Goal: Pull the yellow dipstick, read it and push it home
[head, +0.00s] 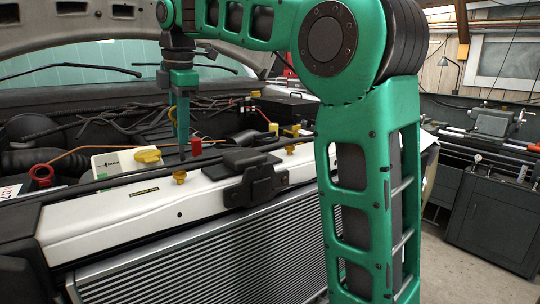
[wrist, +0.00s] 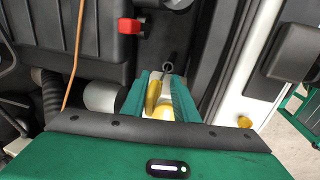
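My gripper (wrist: 160,95) points down over the engine bay, and its two green fingers stand apart. In the wrist view, a curved yellow piece (wrist: 152,97) shows between the fingers, with a second yellow patch below it. I cannot tell which of these is the dipstick, or whether a finger touches it.
The pale crossmember (head: 120,213) with a black latch (head: 252,185) runs in front. The raised hood (head: 35,50) is overhead.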

